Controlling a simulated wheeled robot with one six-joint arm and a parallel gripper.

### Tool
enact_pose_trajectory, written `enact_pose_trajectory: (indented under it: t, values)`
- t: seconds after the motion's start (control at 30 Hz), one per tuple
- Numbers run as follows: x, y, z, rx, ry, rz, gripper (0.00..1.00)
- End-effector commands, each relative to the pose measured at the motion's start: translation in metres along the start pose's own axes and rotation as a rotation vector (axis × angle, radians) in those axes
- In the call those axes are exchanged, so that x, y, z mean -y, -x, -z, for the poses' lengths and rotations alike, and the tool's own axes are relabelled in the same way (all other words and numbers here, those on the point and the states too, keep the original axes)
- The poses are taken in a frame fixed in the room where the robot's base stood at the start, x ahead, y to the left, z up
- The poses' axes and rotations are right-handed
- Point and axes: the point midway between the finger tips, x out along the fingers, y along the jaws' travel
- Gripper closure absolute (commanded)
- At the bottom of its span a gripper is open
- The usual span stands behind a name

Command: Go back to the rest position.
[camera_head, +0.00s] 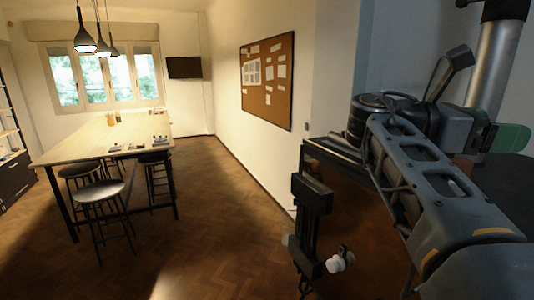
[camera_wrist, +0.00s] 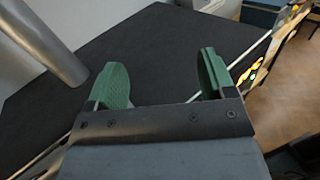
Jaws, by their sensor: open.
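My gripper (camera_wrist: 163,78) shows in the wrist view with its two green ribbed fingers wide apart and nothing between them. Below it in that view is a dark, bare surface (camera_wrist: 150,45). In the head view my arm reaches in from the right, and one green finger of my gripper (camera_head: 510,138) shows at the right edge, beside a metal pipe (camera_head: 498,62). The other finger is hard to make out there.
The pipe also stands at the left of the wrist view (camera_wrist: 45,42). A long wooden table (camera_head: 100,138) with several stools (camera_head: 100,190) stands at left in the head view. A pinboard (camera_head: 267,80) hangs on the wall. Herringbone floor (camera_head: 215,215) lies clear in the middle.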

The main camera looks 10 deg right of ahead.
Motion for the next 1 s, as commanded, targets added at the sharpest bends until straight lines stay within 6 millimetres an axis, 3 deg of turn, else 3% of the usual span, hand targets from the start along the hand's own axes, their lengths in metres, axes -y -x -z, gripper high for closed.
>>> enact_pose_trajectory:
  t: [0.27, 0.47, 0.57, 0.73, 0.9, 1.0]
  values:
    - [-0.023, 0.006, 0.027, -0.101, -0.203, -0.101, 0.24]
    - [-0.044, 0.015, 0.087, -0.32, -0.402, -0.168, 0.24]
    - [-0.051, 0.029, 0.136, -0.497, -0.533, -0.172, 0.24]
    - [-0.043, 0.075, 0.251, -0.916, -0.807, -0.027, 0.24]
    - [-0.005, 0.137, 0.36, -1.289, -1.046, 0.346, 0.24]
    - [0.022, 0.169, 0.41, -1.421, -1.129, 0.595, 0.24]
